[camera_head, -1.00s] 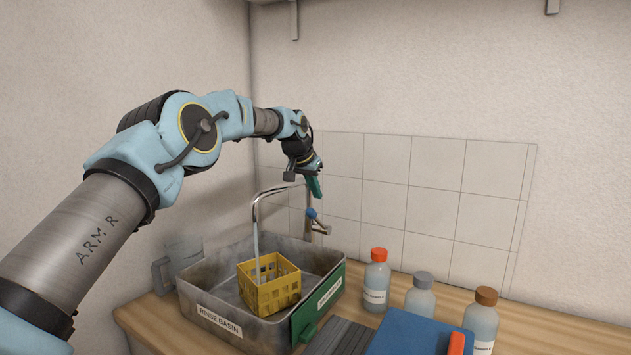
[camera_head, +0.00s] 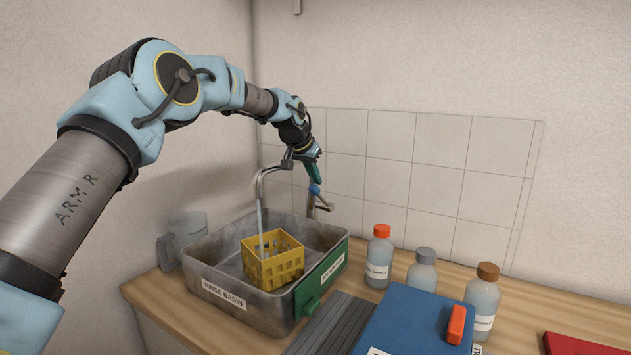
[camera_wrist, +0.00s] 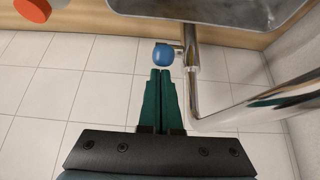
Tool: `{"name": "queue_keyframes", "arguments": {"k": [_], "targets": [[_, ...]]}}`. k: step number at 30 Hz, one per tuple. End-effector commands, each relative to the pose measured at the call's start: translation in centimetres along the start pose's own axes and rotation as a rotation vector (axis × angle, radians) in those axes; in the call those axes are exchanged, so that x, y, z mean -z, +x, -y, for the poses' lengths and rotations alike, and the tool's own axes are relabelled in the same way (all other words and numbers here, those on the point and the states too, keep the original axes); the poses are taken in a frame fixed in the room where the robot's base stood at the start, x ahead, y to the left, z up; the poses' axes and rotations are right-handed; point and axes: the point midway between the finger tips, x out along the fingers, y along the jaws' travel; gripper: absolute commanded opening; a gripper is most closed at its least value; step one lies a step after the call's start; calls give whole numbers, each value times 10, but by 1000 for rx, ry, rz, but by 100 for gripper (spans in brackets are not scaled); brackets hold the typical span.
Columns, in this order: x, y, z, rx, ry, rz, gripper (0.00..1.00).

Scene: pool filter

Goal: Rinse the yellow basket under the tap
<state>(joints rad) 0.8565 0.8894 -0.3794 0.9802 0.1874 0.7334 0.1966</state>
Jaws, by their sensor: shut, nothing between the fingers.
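The yellow basket (camera_head: 272,260) stands upright inside the metal rinse basin (camera_head: 225,297). A stream of water (camera_head: 260,222) runs from the curved metal tap (camera_head: 268,174) down into the basket. The tap has a blue knob (camera_head: 315,189), which also shows in the wrist view (camera_wrist: 163,55). My gripper (camera_head: 317,176) is beside the tap, just above the blue knob. In the wrist view its green fingers (camera_wrist: 161,72) are shut together and empty, with their tips close to the knob. I cannot tell whether they touch it.
A green panel (camera_head: 322,277) hangs on the basin's right side. Bottles with red (camera_head: 379,256), grey (camera_head: 422,270) and brown (camera_head: 482,300) caps stand to the right. A blue box (camera_head: 408,322) and a dark ribbed mat (camera_head: 335,325) are in front. A clear jug (camera_head: 188,229) stands left.

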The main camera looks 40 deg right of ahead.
Motion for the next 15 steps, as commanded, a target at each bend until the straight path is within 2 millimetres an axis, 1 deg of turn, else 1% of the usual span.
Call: {"name": "queue_keyframes", "arguments": {"k": [1,15], "targets": [[-7,8,0,1,0,-14,0],[-26,13,1,0,-1,-156,0]]}}
